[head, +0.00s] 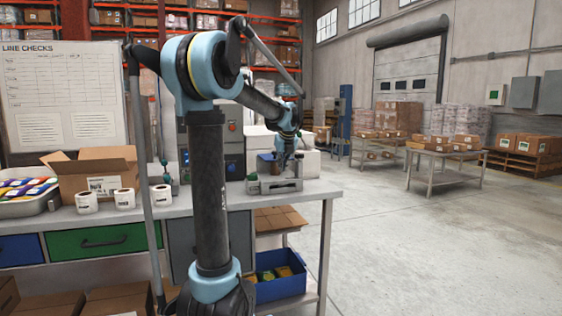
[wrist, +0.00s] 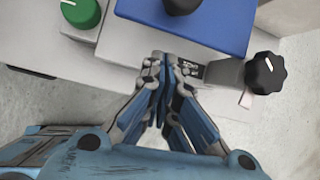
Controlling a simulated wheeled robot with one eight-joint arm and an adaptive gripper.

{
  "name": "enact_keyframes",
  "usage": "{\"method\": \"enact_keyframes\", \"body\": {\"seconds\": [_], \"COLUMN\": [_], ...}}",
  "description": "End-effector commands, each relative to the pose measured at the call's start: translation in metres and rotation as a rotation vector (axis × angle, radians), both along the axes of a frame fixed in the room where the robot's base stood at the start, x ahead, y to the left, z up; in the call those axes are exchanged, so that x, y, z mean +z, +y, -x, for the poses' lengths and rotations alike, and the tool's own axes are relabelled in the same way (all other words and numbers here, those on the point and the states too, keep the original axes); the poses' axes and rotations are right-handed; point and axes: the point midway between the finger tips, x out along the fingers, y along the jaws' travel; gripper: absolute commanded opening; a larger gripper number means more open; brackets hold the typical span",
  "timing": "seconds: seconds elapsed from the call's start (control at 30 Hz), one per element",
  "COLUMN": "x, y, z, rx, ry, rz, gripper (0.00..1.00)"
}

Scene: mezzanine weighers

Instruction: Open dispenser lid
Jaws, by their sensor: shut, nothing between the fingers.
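The dispenser (head: 281,185) is a low grey unit at the right end of the workbench. In the wrist view it shows as a pale grey body (wrist: 125,42) with a blue panel that looks like its lid (wrist: 222,22). A dark knob (wrist: 183,4) sits on the blue panel at the top edge. My gripper (head: 283,163) is above the dispenser in the head view. In the wrist view my gripper (wrist: 163,58) is shut and empty, its fingertips just below the blue panel's near edge. I cannot tell whether they touch it.
A green knob (wrist: 82,12) is at the upper left and a black lobed knob (wrist: 265,73) at the right in the wrist view. On the bench stand an open carton (head: 92,172), several label rolls (head: 124,198) and a grey control box (head: 232,142).

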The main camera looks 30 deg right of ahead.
Motion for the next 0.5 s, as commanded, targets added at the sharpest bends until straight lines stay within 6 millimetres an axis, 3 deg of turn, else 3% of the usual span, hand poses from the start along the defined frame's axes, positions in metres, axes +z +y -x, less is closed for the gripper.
{"method": "enact_keyframes", "body": {"seconds": [0.2, 0.5], "x": [0.021, 0.03], "y": [-0.001, -0.003], "z": [-0.016, -0.023], "rx": [0.002, -0.001], "ry": [-0.002, -0.001], "rz": [0.001, 0.002], "gripper": [0.0, 0.0]}}
